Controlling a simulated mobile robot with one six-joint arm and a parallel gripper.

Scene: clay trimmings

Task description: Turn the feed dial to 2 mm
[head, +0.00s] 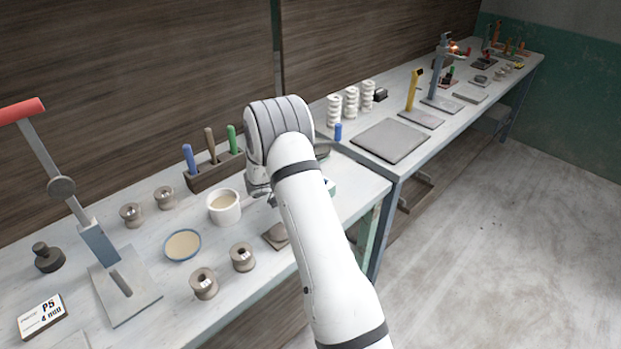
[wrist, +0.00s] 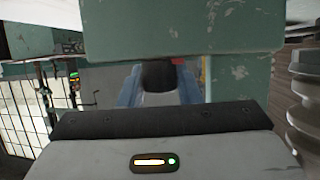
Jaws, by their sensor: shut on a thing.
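In the wrist view, my gripper (wrist: 158,92) has its two bluish fingers on either side of a dark round knob (wrist: 158,75), which appears to be the feed dial. The fingers are shut on it. The knob sits beneath a worn green machine body (wrist: 185,28). A small red mark (wrist: 176,61) shows beside the knob's top right. No scale, number or pointer is readable, so the dial's setting cannot be told. In the head view, my arm covers the dial and most of the machine; only a small green part (head: 330,187) shows beside the arm.
A white cup (head: 224,207), a blue-rimmed dish (head: 182,245) and several small spools (head: 204,283) stand left of my arm. A tool rack (head: 213,171) is behind. A lever press (head: 100,245) stands far left. Stacked ridged discs (wrist: 305,80) are close at the wrist view's right.

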